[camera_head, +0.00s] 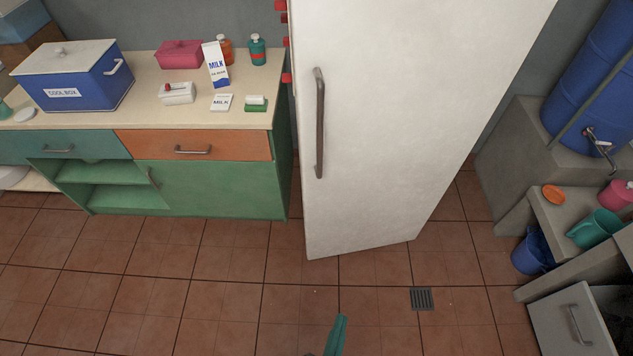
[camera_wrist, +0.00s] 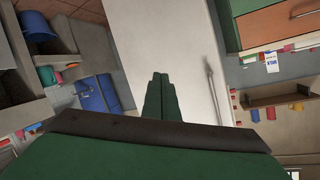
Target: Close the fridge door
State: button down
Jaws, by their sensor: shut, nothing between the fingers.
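The fridge door (camera_head: 390,110) is a tall white panel with a long dark vertical handle (camera_head: 320,122) near its left edge. Small red pieces show at its left edge, and the fridge inside is hidden from this view. I cannot tell how far the door stands open. The door also fills the middle of the wrist view (camera_wrist: 130,40), with the handle (camera_wrist: 213,90) right of my fingers. My green gripper (camera_wrist: 160,76) is shut and empty, pointing toward the door. Its tip (camera_head: 339,325) shows at the bottom of the head view, below the door; contact is not seen.
A counter (camera_head: 145,95) with a blue cool box (camera_head: 75,80), milk carton (camera_head: 215,65) and small items stands left. A blue barrel (camera_head: 590,75), concrete ledges, a blue bucket (camera_head: 532,252) and a grey drawer (camera_head: 575,325) stand right. The tiled floor in front is clear.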

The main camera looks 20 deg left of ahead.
jog(key=w+a+f+m+y, duration=0.2)
jog(key=w+f, duration=0.1)
jog(key=w, duration=0.3)
notch_tip(320, 180, up, 4)
jog(key=m+t+y, duration=0.1)
jog(key=m+y, duration=0.4)
jog(key=y, duration=0.2)
send_over(317, 184)
jog(key=a+v, duration=0.1)
jog(key=v, duration=0.2)
jog(key=shift+s+d+r, duration=0.2)
jog(key=shift+s+d, duration=0.05)
jog(key=shift+s, duration=0.15)
